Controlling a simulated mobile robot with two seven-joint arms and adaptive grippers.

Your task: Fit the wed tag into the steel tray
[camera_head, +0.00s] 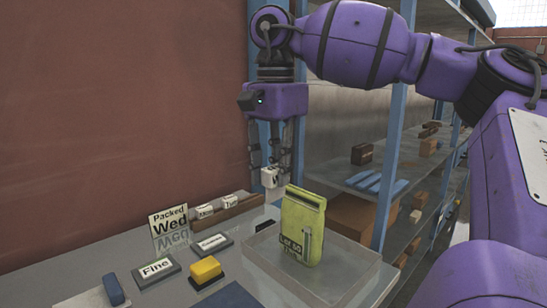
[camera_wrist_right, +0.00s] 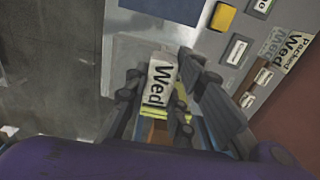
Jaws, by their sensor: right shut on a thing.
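My right gripper (camera_head: 270,168) is shut on the white wed tag (camera_head: 270,178), above the table near the wall. In the right wrist view the tag (camera_wrist_right: 160,82) shows "Wed" between the fingers. A shallow, greyish, see-through-looking tray (camera_head: 350,268) at the table's right front appears to be the steel tray. A yellow-green pouch (camera_head: 303,228) stands upright in or at it. The tag is held above and behind the pouch, apart from it. My left gripper is in neither view.
A brown rack (camera_head: 222,213) holds the Mon and Tue tags by the wall. A "Packed Wed" sign (camera_head: 169,220), Fine plate (camera_head: 155,269), another label plate (camera_head: 212,243) and yellow block (camera_head: 206,268) stand left. Shelving (camera_head: 370,183) rises behind right.

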